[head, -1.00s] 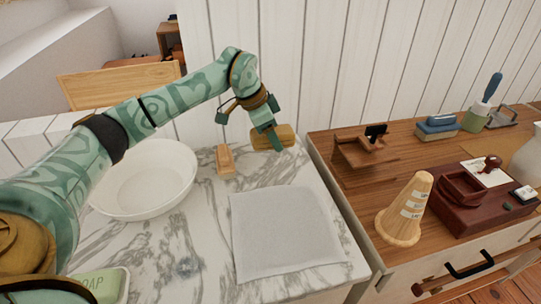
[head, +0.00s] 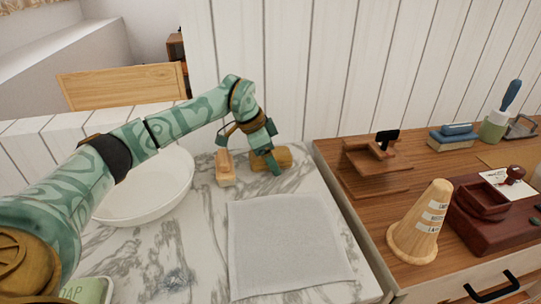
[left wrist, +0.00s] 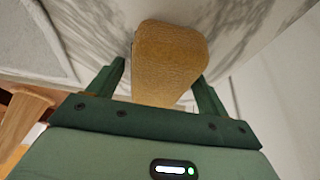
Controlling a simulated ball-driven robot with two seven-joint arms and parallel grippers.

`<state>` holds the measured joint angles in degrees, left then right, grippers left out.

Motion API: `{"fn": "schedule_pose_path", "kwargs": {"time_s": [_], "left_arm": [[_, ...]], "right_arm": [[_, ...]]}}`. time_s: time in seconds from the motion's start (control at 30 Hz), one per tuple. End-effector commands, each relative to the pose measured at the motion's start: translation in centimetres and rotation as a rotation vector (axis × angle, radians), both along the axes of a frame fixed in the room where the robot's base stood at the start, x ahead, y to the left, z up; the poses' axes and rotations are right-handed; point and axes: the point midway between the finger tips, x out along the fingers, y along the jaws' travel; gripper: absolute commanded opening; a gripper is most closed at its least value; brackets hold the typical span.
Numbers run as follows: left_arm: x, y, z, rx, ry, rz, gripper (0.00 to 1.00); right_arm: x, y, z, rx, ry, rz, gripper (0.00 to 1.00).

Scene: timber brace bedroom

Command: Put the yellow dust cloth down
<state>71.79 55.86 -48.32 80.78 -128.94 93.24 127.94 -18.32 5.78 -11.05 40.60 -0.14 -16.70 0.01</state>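The yellow dust cloth (head: 285,155) is a thick, tan-yellow block at the back of the marble counter, and it appears to rest on the marble. My left gripper (head: 268,165) is low over it, with a finger in front that hides part of it. In the left wrist view the yellow cloth (left wrist: 168,60) lies between the two fingers (left wrist: 160,68). A narrow gap shows between the cloth and the left-hand finger, so the gripper looks open around it. My right gripper is not in view.
A wooden block (head: 225,168) stands close to the left of the cloth, and a white bowl (head: 143,205) is further left. A pale grey mat (head: 285,245) lies in front on the counter. A wooden cabinet (head: 365,215) with several items is at the right.

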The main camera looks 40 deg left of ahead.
Motion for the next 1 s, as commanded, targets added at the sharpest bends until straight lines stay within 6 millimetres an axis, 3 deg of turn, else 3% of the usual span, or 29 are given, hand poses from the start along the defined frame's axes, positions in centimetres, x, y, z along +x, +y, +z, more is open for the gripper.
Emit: {"fn": "schedule_pose_path", "kwargs": {"time_s": [0.27,0.37,0.53,0.7,1.0], "left_arm": [[0.0,0.0,0.3,0.000,-0.001,0.000,0.78],[-0.3,0.3,1.5,0.000,-0.005,0.000,0.78],[-1.4,1.2,5.4,0.001,-0.010,0.002,0.78],[-2.6,2.2,8.9,0.000,-0.008,0.002,0.78],[-3.5,3.0,11.3,-0.001,-0.002,0.000,0.78]], "right_arm": [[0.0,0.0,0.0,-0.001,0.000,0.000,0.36],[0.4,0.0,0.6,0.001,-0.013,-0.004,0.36],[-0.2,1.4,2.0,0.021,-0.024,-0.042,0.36],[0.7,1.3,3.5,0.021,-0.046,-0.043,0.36],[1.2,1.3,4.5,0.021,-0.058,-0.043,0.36]]}}
